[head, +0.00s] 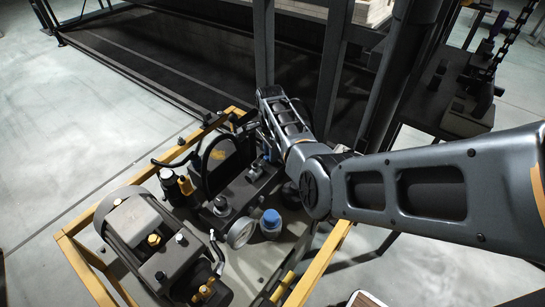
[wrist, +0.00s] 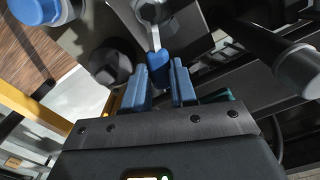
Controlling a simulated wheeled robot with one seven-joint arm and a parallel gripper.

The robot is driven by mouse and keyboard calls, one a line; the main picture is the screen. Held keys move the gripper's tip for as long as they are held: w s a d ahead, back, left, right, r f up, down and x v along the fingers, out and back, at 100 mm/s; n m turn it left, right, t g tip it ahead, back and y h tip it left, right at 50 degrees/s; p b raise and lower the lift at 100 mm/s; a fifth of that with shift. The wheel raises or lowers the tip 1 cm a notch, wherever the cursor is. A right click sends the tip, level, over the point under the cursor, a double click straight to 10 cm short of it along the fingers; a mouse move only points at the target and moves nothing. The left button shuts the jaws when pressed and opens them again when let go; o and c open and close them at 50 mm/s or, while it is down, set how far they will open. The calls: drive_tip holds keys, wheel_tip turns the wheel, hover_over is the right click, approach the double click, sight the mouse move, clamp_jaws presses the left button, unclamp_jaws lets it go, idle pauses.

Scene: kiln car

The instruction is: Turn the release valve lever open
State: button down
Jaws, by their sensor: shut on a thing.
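The release valve lever shows in the wrist view as a pale metal arm (wrist: 153,30) ending in a blue grip (wrist: 158,66). My gripper (wrist: 160,82) has its blue fingers on both sides of that grip and is shut on it. The lever runs from the grip up to a round pale hub at the top of the wrist view. In the head view my arm reaches over the pump unit (head: 230,262), and the lever and my fingers cannot be made out behind it.
The unit has a yellow frame (head: 82,272), a motor (head: 135,222), a round gauge (head: 240,232) and a blue cap (head: 271,220). Dark upright posts (head: 330,75) stand close behind my arm. Open floor (head: 60,140) lies to the left.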

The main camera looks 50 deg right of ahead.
drive_tip(key=shift+w+d+n+b, duration=0.1)
drive_tip(key=shift+w+n+b, duration=0.35)
drive_tip(key=shift+n, duration=0.65)
drive_tip(key=shift+w+d+n+b, duration=0.1)
drive_tip(key=shift+w+n+b, duration=0.1)
drive_tip(key=shift+w+n, duration=0.7)
drive_tip(key=shift+s+n, duration=0.15)
drive_tip(key=shift+n, duration=0.15)
drive_tip(key=c, duration=0.9)
unclamp_jaws()
wheel_tip(320, 180, up, 8)
drive_tip(key=p, duration=0.1)
drive_tip(key=shift+f, duration=0.1)
